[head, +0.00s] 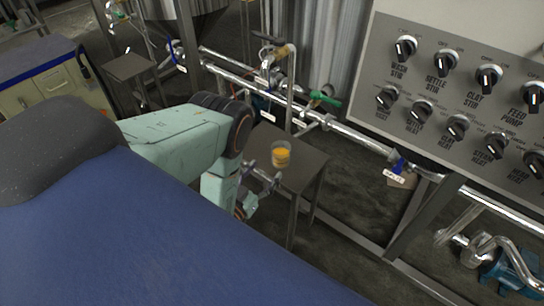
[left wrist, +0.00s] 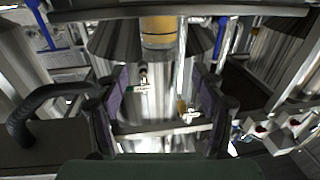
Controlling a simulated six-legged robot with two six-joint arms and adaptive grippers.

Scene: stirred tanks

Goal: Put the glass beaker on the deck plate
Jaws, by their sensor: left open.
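The glass beaker (head: 281,157) holds orange-yellow liquid and stands upright on a small grey metal stand (head: 305,172) in the head view. In the left wrist view the beaker (left wrist: 158,32) shows at the top centre, beyond the fingers. My left gripper (head: 262,188) is open and empty, just in front of the stand, with the beaker apart from its fingers. Its two fingers stand wide apart in the left wrist view (left wrist: 160,92). I cannot tell for sure which surface is the deck plate. My right gripper is out of view.
A second small grey stand (head: 130,66) is at the upper left, near a cabinet (head: 42,92). Steel pipes (head: 350,137) with valves run behind the beaker's stand. A control panel (head: 462,85) with several knobs fills the upper right.

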